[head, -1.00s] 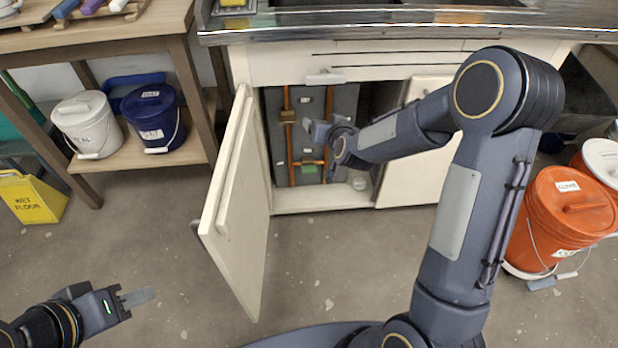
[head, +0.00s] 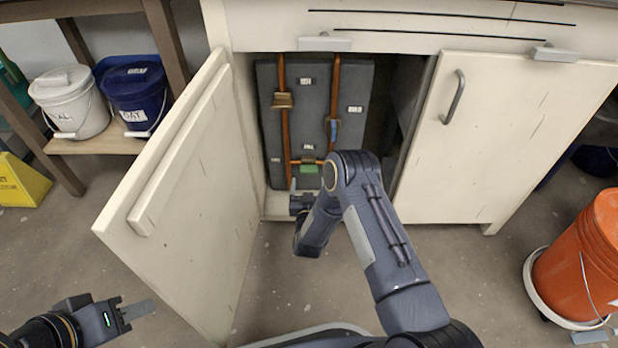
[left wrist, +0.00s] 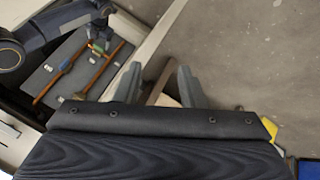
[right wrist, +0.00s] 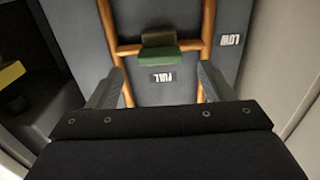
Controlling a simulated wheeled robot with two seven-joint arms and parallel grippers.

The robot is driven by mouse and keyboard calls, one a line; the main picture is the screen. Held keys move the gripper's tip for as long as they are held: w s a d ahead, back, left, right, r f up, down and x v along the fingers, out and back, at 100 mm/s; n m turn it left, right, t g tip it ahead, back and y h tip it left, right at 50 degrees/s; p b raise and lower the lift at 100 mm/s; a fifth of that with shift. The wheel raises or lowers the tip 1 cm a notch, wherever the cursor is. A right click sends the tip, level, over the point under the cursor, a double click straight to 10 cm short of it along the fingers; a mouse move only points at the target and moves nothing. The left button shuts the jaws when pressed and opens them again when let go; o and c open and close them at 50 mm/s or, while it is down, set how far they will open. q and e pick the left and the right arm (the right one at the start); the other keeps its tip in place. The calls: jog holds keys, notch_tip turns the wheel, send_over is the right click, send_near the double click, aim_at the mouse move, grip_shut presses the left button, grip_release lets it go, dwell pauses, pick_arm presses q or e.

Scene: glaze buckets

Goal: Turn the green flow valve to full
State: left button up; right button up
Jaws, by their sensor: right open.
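The green flow valve (head: 309,169) is on the low cross pipe of a grey panel (head: 305,110) inside the open cabinet. In the right wrist view the green handle (right wrist: 160,55) lies along the pipe, above an upside-down FULL label (right wrist: 162,77). A LOW label (right wrist: 230,40) is off to the right. My right gripper (head: 294,186) is at the cabinet opening, just below and left of the valve. Its fingers (right wrist: 161,82) are spread, with nothing between them and the handle beyond. My left gripper (head: 137,311) is open and empty at the lower left, fingers apart (left wrist: 174,84).
A brass-coloured valve (head: 283,100) and a blue valve (head: 333,127) sit on the upright pipes. The open cabinet door (head: 190,200) stands left of my right arm. An orange bucket (head: 583,262) stands at right.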

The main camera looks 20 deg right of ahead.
aim_at(309, 173)
jog(key=b+x, duration=0.1)
jog(key=x, duration=0.3)
jog(key=shift+w+d, duration=0.1)
jog(key=shift+w, duration=0.25)
jog(key=shift+c, duration=0.4)
jog(key=c, duration=0.9)
